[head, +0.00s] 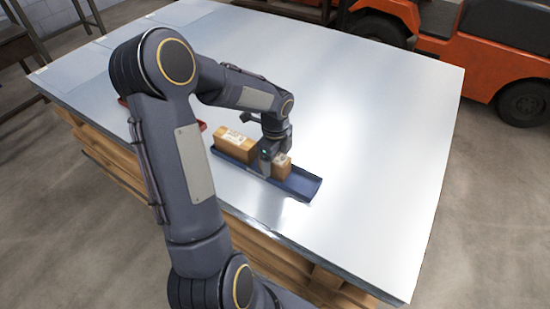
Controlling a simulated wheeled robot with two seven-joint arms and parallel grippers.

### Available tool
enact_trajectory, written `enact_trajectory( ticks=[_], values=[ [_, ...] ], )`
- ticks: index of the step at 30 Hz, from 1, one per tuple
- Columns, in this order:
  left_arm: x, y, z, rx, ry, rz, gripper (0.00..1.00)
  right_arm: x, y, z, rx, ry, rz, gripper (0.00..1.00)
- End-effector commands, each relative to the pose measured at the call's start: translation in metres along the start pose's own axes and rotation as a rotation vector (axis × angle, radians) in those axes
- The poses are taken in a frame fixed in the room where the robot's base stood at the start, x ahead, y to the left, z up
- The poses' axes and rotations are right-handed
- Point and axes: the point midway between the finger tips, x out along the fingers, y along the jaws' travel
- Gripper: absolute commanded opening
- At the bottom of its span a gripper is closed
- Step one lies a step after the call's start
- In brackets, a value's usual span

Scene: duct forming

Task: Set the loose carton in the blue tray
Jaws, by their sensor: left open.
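A long dark blue tray (306,188) lies on the metal sheet top, its right end empty. A larger brown carton (235,146) with a pale label sits in the tray's left end. A smaller brown carton (282,168) stands in or just over the tray, right of the middle. My left gripper (267,168) points down at the tray, open, with a finger right beside the smaller carton's left side. The far finger is hidden, and I cannot tell whether the gripper touches the carton. My right gripper is not in view.
A red object (202,126) is mostly hidden behind my left arm. The shiny sheet stack (370,130) is bare to the right and behind the tray. An orange forklift (505,55) stands beyond the far right edge.

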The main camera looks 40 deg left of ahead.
Motion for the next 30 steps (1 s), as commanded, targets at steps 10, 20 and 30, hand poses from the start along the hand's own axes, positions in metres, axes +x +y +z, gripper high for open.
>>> enact_trajectory(
  ticks=[10,20,30],
  values=[
    [-0.040,-0.001,0.000,-0.001,-0.001,-0.006,0.71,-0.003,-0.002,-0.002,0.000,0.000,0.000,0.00],
    [-0.077,0.000,0.000,0.001,0.000,-0.001,0.71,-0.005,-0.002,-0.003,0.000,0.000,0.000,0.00],
    [-0.094,0.010,-0.007,-0.079,0.007,-0.026,0.71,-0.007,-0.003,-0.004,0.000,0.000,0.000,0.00]
  ],
)
